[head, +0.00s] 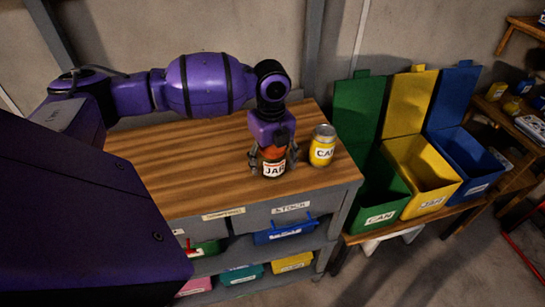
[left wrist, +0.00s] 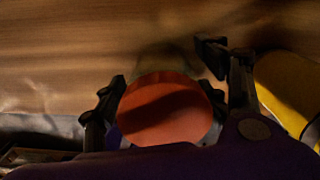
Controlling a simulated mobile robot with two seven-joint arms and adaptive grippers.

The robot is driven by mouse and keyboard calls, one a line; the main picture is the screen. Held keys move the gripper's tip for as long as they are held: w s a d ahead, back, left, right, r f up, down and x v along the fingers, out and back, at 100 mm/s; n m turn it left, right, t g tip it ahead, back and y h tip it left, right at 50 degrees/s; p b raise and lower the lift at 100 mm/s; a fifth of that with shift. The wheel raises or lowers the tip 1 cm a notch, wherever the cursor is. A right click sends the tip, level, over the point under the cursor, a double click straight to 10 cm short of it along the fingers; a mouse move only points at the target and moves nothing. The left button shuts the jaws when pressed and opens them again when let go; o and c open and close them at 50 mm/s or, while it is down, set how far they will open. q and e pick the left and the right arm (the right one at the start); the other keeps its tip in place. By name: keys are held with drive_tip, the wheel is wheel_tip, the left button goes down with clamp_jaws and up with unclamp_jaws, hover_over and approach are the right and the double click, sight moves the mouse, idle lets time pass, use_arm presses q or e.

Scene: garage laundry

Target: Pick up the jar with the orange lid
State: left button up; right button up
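The jar with the orange lid (head: 273,169) stands upright on the wooden tabletop, near its front edge; its label reads JAR. In the left wrist view its round orange lid (left wrist: 165,108) fills the middle. My left gripper (head: 273,163) points down over the jar, with one finger on each side of it. In the left wrist view its fingers (left wrist: 163,85) flank the lid. I cannot tell whether they press on the jar or stand slightly apart. The gripper hides part of the lid from the head view. My right gripper is not in view.
A yellow can (head: 322,146) stands close to the right of the jar. Open green (head: 383,197), yellow (head: 424,176) and blue (head: 467,160) bins stand to the right. The tabletop (head: 200,180) left of the jar is clear. Coloured trays sit on shelves below.

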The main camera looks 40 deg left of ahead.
use_arm(q)
drive_tip(key=c, duration=1.1)
drive_tip(key=shift+r, duration=0.1)
